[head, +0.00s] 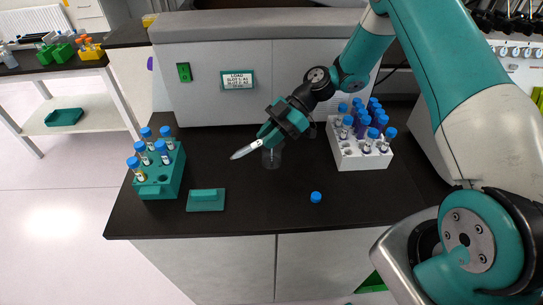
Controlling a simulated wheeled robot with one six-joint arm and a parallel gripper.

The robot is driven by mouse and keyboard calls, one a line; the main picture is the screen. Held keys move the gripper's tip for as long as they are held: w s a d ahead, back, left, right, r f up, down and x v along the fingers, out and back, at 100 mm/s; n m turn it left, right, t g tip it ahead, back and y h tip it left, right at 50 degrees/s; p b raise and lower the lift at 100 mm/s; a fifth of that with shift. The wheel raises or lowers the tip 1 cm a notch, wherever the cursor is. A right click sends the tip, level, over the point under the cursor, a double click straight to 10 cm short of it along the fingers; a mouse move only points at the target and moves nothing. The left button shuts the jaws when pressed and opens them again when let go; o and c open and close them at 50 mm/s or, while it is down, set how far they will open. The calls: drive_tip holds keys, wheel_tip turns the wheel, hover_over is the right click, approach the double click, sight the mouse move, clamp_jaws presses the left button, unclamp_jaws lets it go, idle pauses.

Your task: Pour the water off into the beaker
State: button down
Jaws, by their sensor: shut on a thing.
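My gripper (270,134) is shut on a clear, whitish tube (247,150) above the middle of the bench. The tube lies tilted, with its tapered end pointing left and slightly down. Its other end is hidden by the gripper. I cannot tell whether water is in the tube or the beaker. A loose blue cap (315,197) lies on the bench to the right and in front of the beaker.
A green rack (160,190) with several blue-capped tubes stands at left. A white rack (346,160) with several capped tubes stands at right. A grey machine (290,100) closes off the back. The front middle is mostly clear.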

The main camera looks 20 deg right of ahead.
drive_tip(key=shift+f+y+b, duration=0.1)
drive_tip(key=shift+y+b, duration=0.2)
drive_tip(key=shift+b, duration=0.05)
drive_tip(key=shift+r, duration=0.2)
drive_tip(key=shift+f+y, duration=0.1)
drive_tip(key=shift+y, duration=0.2)
drive_tip(key=shift+b, duration=0.45)
drive_tip(key=shift+d+y, duration=0.1)
drive_tip(key=shift+y, duration=0.4)
idle(0.4)
